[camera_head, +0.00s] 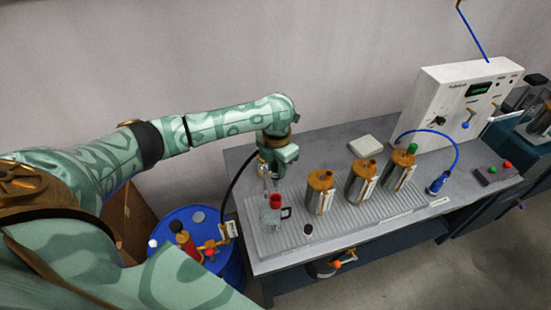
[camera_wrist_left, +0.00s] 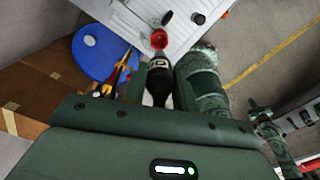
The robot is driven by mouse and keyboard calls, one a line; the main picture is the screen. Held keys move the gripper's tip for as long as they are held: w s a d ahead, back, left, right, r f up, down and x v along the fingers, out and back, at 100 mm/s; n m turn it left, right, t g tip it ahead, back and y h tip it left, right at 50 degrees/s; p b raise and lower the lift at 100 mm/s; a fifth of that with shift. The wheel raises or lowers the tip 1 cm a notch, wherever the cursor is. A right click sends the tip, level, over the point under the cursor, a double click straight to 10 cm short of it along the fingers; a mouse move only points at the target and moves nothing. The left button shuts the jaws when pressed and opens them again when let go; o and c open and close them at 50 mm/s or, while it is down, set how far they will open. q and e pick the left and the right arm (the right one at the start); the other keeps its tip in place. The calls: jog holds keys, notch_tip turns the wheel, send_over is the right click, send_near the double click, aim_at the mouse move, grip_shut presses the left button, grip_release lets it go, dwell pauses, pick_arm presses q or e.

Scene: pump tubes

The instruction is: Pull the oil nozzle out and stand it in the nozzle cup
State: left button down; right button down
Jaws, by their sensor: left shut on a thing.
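My left gripper (camera_head: 266,172) points down above the back left of the bench and is shut on the oil nozzle. In the left wrist view the nozzle (camera_wrist_left: 157,86) is a dark body with a pale label, between the fingers. A red funnel (camera_head: 275,198) tops a clear jug (camera_head: 270,219) just below; the funnel also shows in the left wrist view (camera_wrist_left: 159,39). I cannot tell whether the nozzle tip is inside it. A small black cup (camera_head: 308,230), probably the nozzle cup, stands upright to the right; it also shows in the left wrist view (camera_wrist_left: 197,18). My right gripper is not in view.
A black hose (camera_head: 235,168) runs from the nozzle towards the blue drum (camera_head: 228,268) at the bench's left. Several metal canisters (camera_head: 320,193) stand right of the jug. A white control box (camera_head: 465,100) stands at the back right. Grey bench space (camera_head: 265,262) lies along the front edge.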

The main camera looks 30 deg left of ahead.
aim_at(276, 179)
pick_arm(q)
jog(key=shift+a+f+m, duration=0.1)
jog(key=shift+a+m, duration=0.05)
jog(key=shift+m, duration=0.25)
jog(key=shift+p, duration=0.3)
jog(key=shift+f, duration=0.1)
jog(key=shift+f+b, duration=1.9)
jog(key=shift+f, duration=0.95)
jog(key=shift+r, duration=0.1)
